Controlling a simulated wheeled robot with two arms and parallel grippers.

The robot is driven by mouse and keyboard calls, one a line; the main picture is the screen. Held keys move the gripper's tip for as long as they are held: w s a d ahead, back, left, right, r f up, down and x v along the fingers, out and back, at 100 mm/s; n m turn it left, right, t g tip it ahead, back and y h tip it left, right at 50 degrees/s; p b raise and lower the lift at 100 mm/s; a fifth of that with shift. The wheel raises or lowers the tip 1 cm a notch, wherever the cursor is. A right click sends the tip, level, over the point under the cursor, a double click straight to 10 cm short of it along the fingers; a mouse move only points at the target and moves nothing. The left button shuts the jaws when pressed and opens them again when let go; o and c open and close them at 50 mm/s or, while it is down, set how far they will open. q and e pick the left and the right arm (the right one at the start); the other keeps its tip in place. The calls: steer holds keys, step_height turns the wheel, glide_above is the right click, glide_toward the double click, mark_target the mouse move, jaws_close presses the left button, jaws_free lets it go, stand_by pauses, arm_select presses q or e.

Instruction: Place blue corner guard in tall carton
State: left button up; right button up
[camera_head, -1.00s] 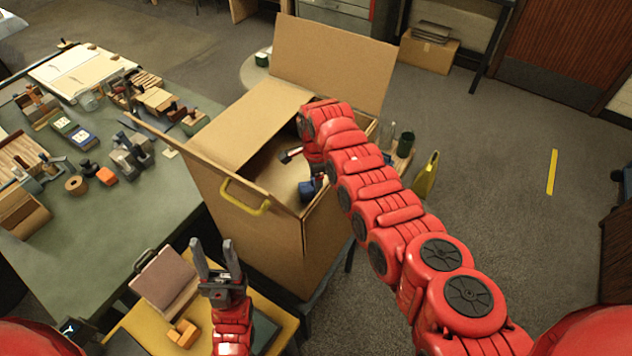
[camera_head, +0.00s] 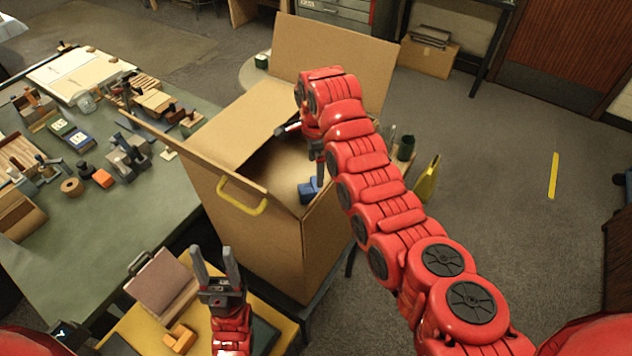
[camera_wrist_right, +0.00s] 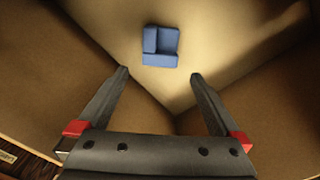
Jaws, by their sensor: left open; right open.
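The tall carton (camera_head: 250,235) stands open in the middle of the head view, with a yellow handle on its near side. The blue corner guard (camera_head: 308,191) is inside it. In the right wrist view the blue corner guard (camera_wrist_right: 160,46) lies on the carton's floor, apart from the fingers. My right gripper (camera_wrist_right: 160,75) is open and empty, inside the carton opening above the guard; the arm partly hides it in the head view (camera_head: 303,152). My left gripper (camera_head: 213,252) is open and empty, in front of the carton above a yellow-topped surface.
An orange block (camera_head: 180,338) and a mauve case (camera_head: 163,280) lie on the yellow surface (camera_head: 138,325). A green table (camera_head: 100,230) at left holds many tools and blocks. The carton's raised flaps (camera_head: 335,65) stand around its opening.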

steer(key=shift+r+p, duration=0.35)
steer(key=shift+r, duration=1.75)
